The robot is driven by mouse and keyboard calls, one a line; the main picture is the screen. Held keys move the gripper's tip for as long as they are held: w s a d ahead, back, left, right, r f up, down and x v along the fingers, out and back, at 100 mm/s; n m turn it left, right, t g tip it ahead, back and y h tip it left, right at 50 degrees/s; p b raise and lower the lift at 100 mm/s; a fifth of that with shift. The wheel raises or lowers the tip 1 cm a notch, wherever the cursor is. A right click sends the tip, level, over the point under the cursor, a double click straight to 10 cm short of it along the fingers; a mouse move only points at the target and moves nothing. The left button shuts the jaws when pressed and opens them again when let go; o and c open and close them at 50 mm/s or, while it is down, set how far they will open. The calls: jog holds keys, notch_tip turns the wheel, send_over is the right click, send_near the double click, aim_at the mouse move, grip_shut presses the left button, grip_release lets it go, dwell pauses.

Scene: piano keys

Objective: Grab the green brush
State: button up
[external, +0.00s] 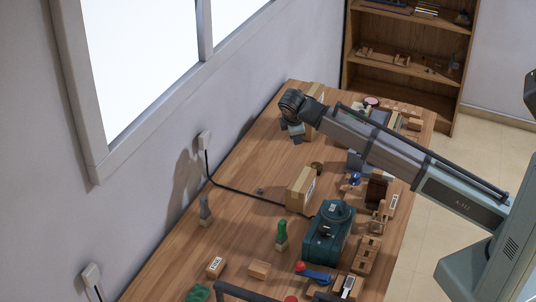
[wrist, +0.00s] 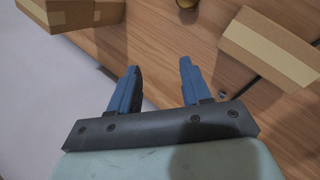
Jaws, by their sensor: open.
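The green brush (external: 281,230) stands upright on the wooden table in the external view, with a green handle above a tan lower part. It stands left of the teal machine and is not in the wrist view. My gripper (external: 296,137) is over the far part of the table, well away from the brush, pointing down. In the wrist view my gripper (wrist: 160,68) shows two blue fingers spread apart with nothing between them.
A cardboard box (external: 301,189) and the teal machine (external: 327,235) stand between my gripper and the table's near end. A grey brush-like item (external: 204,209) stands near the wall. A black cable (external: 240,190) crosses the table. Another box (wrist: 70,12) shows in the wrist view.

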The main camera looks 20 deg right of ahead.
jog(key=s+a+n+g+y, duration=0.1)
jog(key=s+a+n, duration=0.1)
jog(key=s+a, duration=0.4)
jog(key=s+a+n+g+y, duration=0.1)
jog(key=s+a+n, duration=0.3)
jog(key=s, duration=0.5)
jog(key=r+n+g+y, duration=0.1)
jog(key=n+g, duration=0.2)
send_over(282, 221)
notch_tip(282, 221, down, 13)
jog(key=shift+r, duration=0.15)
grip_shut()
